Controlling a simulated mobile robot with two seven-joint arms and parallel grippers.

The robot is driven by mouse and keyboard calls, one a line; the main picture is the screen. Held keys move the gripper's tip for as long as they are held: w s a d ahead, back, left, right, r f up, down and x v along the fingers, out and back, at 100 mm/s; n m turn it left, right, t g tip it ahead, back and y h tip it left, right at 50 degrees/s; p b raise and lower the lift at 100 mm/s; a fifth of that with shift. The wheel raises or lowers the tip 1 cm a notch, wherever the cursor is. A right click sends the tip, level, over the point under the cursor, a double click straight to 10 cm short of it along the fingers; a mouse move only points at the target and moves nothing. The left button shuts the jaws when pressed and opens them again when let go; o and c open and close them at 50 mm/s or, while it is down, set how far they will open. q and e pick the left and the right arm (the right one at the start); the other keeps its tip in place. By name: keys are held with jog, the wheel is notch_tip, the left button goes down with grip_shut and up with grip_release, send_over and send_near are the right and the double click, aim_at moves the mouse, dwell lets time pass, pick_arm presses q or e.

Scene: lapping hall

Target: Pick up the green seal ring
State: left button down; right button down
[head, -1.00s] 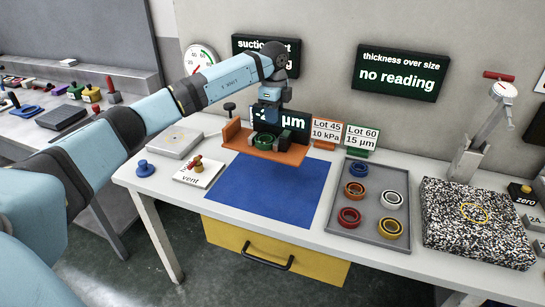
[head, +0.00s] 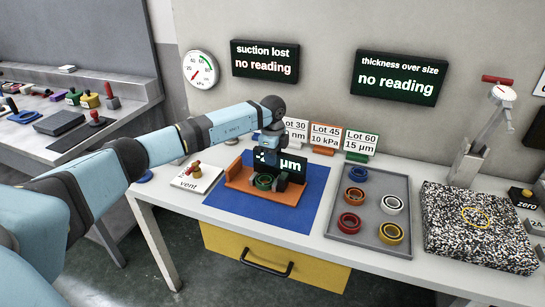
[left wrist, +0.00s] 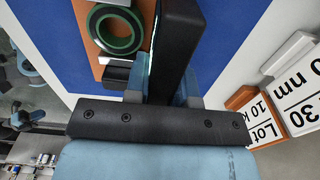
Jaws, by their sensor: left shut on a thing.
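The green seal ring (head: 263,181) lies on the orange base (head: 240,182) of a small gauge with a black upright display (head: 293,166). In the left wrist view the ring (left wrist: 97,36) lies flat on the orange plate beside the black panel (left wrist: 176,45). My left gripper (head: 270,152) points down at the gauge. Its fingers seem to close on the black panel, not on the ring. The gauge is over the blue mat (head: 225,210); I cannot tell whether it touches. My right gripper is out of view.
A grey tray (head: 372,216) with several coloured rings stands right of the mat, then a speckled granite block (head: 480,240). Lot cards (head: 325,136) stand behind the gauge. A white vent plate (head: 197,177) lies to its left. The front of the mat is free.

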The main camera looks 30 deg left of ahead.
pick_arm(q)
jog(key=shift+r, duration=0.15)
jog(key=c, duration=1)
grip_release()
jog(key=shift+f, duration=0.2)
jog(key=shift+o, duration=0.2)
